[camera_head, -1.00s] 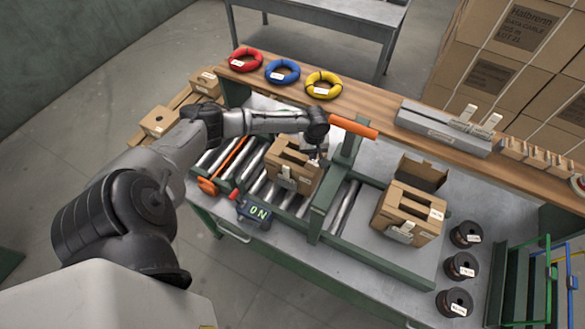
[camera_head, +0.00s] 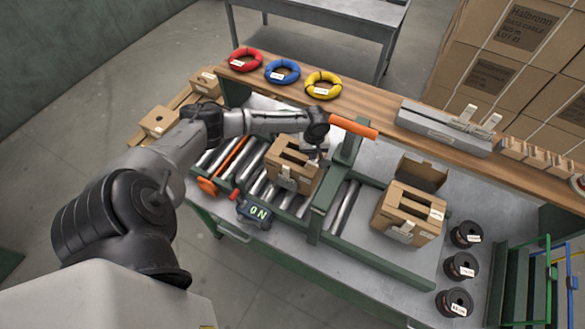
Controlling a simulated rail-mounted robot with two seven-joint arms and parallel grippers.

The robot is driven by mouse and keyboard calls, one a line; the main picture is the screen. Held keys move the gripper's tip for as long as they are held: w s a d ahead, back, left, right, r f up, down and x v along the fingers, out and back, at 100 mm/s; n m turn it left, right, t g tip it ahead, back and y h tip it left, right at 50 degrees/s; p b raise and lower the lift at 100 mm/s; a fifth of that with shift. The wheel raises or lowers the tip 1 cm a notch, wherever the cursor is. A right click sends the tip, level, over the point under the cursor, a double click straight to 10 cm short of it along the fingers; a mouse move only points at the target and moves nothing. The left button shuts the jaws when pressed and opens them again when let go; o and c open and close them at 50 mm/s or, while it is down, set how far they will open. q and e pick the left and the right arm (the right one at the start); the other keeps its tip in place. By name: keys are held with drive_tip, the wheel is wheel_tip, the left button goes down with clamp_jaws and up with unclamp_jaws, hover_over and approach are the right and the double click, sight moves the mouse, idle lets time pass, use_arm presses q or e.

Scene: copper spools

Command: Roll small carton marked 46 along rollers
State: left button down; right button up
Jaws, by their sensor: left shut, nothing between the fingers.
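A small brown carton (camera_head: 291,166) with slots in its top sits on the metal rollers (camera_head: 262,186), left of a green frame with an orange handle. Its number is too small to read. My left gripper (camera_head: 312,160) is shut and empty at the carton's right upper side, pointing down. It seems close to the carton, but I cannot tell whether it touches. My right gripper is not in view.
The green frame with the orange handle (camera_head: 353,127) stands across the rollers. A larger open carton (camera_head: 409,213) is to the right. Several dark spools (camera_head: 461,265) stand at the right edge. Coloured coils (camera_head: 282,71) lie on the wooden shelf.

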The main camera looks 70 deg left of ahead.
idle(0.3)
use_arm(q)
drive_tip(key=shift+f, duration=0.5)
drive_tip(key=shift+f+b, duration=0.4)
drive_tip(key=shift+f, duration=0.25)
